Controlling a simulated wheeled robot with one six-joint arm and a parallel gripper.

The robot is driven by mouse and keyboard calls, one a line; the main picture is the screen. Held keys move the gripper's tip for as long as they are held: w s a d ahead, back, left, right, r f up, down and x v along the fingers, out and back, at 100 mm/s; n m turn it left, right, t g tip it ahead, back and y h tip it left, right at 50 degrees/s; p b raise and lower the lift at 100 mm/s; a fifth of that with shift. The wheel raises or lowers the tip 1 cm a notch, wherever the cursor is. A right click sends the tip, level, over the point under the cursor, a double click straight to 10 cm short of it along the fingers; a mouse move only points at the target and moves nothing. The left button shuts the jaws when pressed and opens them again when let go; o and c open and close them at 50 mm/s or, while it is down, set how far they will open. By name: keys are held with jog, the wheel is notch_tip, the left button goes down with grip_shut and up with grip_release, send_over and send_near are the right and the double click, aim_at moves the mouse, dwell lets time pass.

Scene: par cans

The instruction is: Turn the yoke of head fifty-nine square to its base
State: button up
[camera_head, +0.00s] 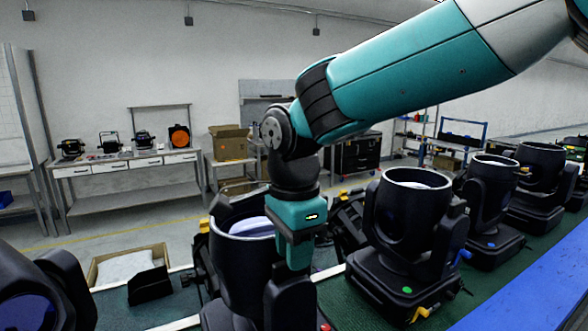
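Several black moving heads with round silver-rimmed lenses stand in a row; no number is legible, so I cannot tell which is head fifty-nine. The nearest full head (238,262) is at lower centre, its lens facing up. My gripper (294,262) points down over the right side of this head, close above or against its black yoke arm (290,300). The fingertips are not clearly visible, so opening and contact cannot be judged. This head's base is mostly hidden or cut off by the frame. The head to its right (405,228) stands upright with a green dot on its base.
More heads (492,205) continue to the right on a green mat (345,290), beside a blue strip (535,300). Part of another head (45,295) shows at lower left. An open carton (125,265) and a black bracket (150,284) lie left. A workbench (130,160) stands behind.

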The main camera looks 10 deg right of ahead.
notch_tip(320, 180, up, 16)
jog(key=b, duration=0.2)
jog(key=shift+f, duration=0.2)
jog(key=s+d+f+n+y+b, duration=0.2)
jog(key=s+f+n+b, duration=0.1)
jog(key=s+f+n, duration=0.6)
jog(key=s+d+f+n+y+b, duration=0.2)
jog(key=s+f+n, duration=0.6)
jog(key=f+n, duration=0.5)
notch_tip(320, 180, down, 4)
jog(key=shift+s+d+r+b, duration=0.25)
jog(key=shift+s+b, duration=0.1)
jog(key=shift+b, duration=0.2)
